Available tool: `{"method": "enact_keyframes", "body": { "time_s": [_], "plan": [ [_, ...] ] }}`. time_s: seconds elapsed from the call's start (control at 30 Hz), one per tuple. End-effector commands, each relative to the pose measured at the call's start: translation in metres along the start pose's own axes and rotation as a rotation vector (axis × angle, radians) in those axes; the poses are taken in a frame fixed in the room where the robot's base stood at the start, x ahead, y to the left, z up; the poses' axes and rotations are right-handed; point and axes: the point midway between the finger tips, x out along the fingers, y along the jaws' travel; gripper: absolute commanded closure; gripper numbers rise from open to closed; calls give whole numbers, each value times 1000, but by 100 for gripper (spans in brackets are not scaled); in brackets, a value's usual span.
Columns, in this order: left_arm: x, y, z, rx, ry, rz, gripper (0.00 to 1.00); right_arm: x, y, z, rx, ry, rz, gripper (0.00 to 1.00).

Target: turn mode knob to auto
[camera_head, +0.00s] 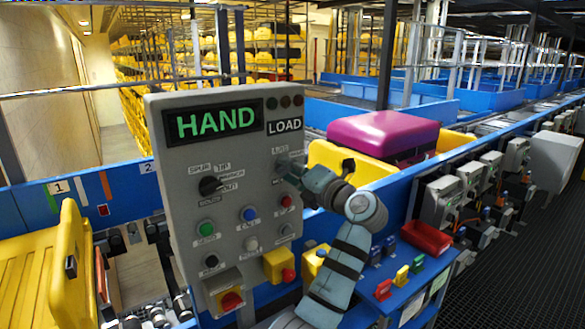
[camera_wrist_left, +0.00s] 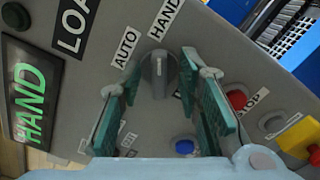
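The mode knob (camera_wrist_left: 159,73) is a grey rotary knob on the grey control panel (camera_head: 165,165). The AUTO label (camera_wrist_left: 125,50) and HAND label (camera_wrist_left: 165,20) sit beside it in the left wrist view. The panel's display (camera_head: 215,120) reads HAND in green. My left gripper (camera_wrist_left: 158,88) is open, with a green-padded finger on each side of the knob and gaps visible between. In the head view my left gripper (camera_head: 288,171) is at the panel's right side and largely hides the knob. My right gripper is not in view.
Another black selector (camera_head: 209,185), push buttons (camera_head: 249,213) and a red-yellow switch (camera_head: 231,299) share the panel. A yellow box with a red button (camera_head: 279,266) sits at its lower right. A magenta case (camera_head: 383,132) lies on the conveyor behind. A red bin (camera_head: 426,237) stands right of my arm.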

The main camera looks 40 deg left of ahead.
Motion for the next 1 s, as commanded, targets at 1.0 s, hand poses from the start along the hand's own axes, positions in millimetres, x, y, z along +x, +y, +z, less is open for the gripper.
{"method": "enact_keyframes", "body": {
  "time_s": [1.0],
  "plan": [
    [0,-2,-2,-201,-1,3,100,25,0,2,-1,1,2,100]
  ]
}}
